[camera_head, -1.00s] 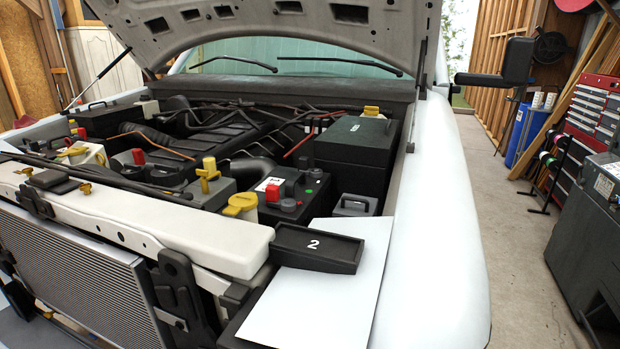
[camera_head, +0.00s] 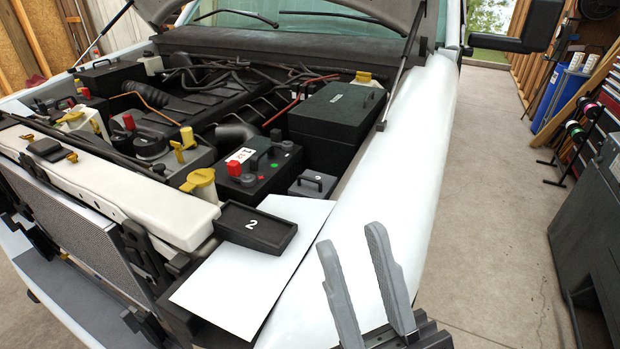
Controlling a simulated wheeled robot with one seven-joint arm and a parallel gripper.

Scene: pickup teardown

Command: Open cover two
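A black tray marked "2" (camera_head: 255,228) lies at the front right corner of the engine bay, partly on a white sheet (camera_head: 232,285). A large black box with a flat lid (camera_head: 338,103) stands shut at the right side of the bay; the small label on its lid is too small to read. A small grey box with a handle (camera_head: 312,184) sits in front of it, with a faint mark on top. I cannot tell which of these is cover two. My gripper (camera_head: 350,237) is open and empty, fingers pointing up, to the right of the white sheet and in front of the fender.
A battery with a red terminal (camera_head: 272,165) and a yellow cap (camera_head: 201,183) sit close to the boxes. A hood strut (camera_head: 402,65) rises by the right fender (camera_head: 415,130). A dark machine (camera_head: 590,215) stands at the right; the floor between is clear.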

